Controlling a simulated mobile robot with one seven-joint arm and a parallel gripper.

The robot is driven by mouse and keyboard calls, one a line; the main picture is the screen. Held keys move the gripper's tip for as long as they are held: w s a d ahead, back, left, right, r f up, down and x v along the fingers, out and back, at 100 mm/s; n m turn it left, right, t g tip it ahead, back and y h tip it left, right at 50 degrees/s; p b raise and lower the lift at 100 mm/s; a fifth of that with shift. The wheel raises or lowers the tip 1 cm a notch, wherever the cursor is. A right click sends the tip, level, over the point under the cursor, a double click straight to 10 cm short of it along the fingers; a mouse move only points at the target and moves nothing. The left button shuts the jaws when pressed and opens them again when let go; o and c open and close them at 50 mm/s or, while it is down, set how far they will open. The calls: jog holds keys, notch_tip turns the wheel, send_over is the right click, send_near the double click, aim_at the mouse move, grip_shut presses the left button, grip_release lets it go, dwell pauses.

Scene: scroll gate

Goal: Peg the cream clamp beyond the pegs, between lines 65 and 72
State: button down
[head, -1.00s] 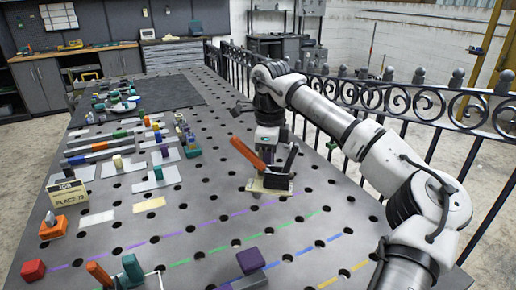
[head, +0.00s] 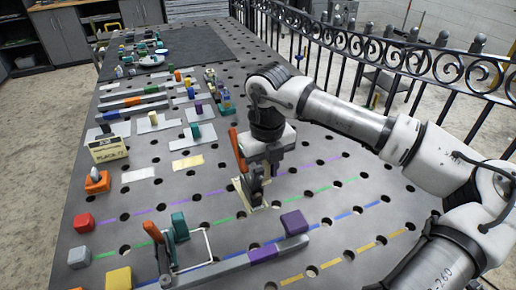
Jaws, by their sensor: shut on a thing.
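My gripper (head: 258,166) is shut on a clamp with an upright orange handle (head: 237,150), a dark body and a cream base (head: 243,198). The clamp is over the middle of the perforated steel table (head: 310,215), near the purple dashed line (head: 190,199). I cannot tell whether its base touches the table. A second orange-handled clamp (head: 154,234) stands at the front left beside a teal peg (head: 180,226), on a long grey-blue bar (head: 225,266). A purple block (head: 294,222) sits at the bar's right end. I cannot read line numbers 65 or 72.
A sign (head: 108,150), an orange block (head: 97,182), a red cube (head: 83,223) and a yellow cube (head: 119,280) line the left edge. Several small parts on pale plates stand farther back. An iron fence (head: 400,75) borders the right. Table right of the clamp is clear.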

jog(key=shift+m, duration=0.4)
jog(key=shift+s+a+f+b, duration=0.2)
jog(key=shift+f+b, duration=0.15)
jog(key=shift+f, duration=0.75)
jog(key=shift+s+a+f+b, duration=0.1)
jog(key=shift+s+f+b, duration=0.2)
jog(key=shift+f, duration=0.85)
jog(key=shift+s+a+f+b, duration=0.15)
jog(key=shift+f+b, duration=0.25)
jog(key=shift+f, duration=0.7)
jog(key=shift+f+b, duration=0.1)
jog(key=shift+b, duration=0.4)
jog(key=shift+f+b, duration=2.15)
jog(key=shift+b, duration=0.65)
jog(key=c, duration=1.1)
grip_release()
